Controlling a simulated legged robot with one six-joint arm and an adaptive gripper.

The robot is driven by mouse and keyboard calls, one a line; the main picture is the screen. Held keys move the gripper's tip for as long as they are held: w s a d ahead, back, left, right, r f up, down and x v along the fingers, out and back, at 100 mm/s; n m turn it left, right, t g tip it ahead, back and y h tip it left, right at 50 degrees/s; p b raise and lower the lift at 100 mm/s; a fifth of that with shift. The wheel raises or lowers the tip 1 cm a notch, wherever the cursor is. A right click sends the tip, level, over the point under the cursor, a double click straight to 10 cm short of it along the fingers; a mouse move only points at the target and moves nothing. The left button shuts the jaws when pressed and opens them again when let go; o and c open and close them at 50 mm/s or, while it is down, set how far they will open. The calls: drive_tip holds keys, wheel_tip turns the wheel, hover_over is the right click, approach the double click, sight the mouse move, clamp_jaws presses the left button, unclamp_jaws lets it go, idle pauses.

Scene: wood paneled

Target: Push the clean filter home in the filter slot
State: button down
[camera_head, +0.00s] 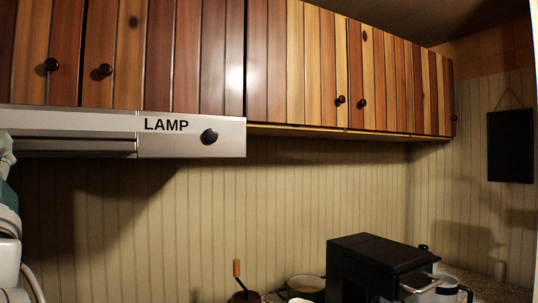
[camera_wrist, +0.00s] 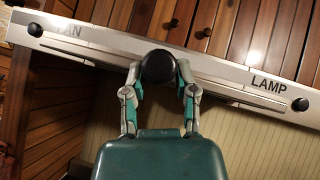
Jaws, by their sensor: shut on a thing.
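In the wrist view my gripper (camera_wrist: 160,78) has its two grey and teal fingers shut on a dark round knob (camera_wrist: 158,66). The knob is in front of the middle of the silver range hood (camera_wrist: 232,78), between its FAN and LAMP ends. A long narrow front strip (camera_wrist: 92,58), which looks like the filter's front, runs along the hood behind my fingers. Most of the filter and the inside of the slot are hidden. In the head view the hood (camera_head: 190,148) shows at the left with a similar strip (camera_head: 70,144); my fingers are not visible there.
Wooden cabinets (camera_head: 205,60) with dark knobs stand above the hood. The FAN control (camera_wrist: 35,30) and LAMP control (camera_wrist: 300,104) stick out at its ends. Below right are a black coffee machine (camera_head: 375,262) and a pot (camera_head: 305,284). The wall under the hood is clear.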

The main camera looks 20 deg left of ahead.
drive_tip(key=shift+w+a, duration=1.15)
drive_tip(key=shift+a, duration=0.3)
drive_tip(key=shift+w+a, duration=1.1)
drive_tip(key=shift+a, duration=0.35)
drive_tip(key=shift+w+a, duration=1.15)
drive_tip(key=shift+a, duration=0.3)
idle(0.8)
drive_tip(key=shift+c, duration=1.5)
unclamp_jaws()
drive_tip(key=shift+a, duration=0.1)
drive_tip(key=v, duration=1.2)
drive_tip(key=shift+w+a+f, duration=0.1)
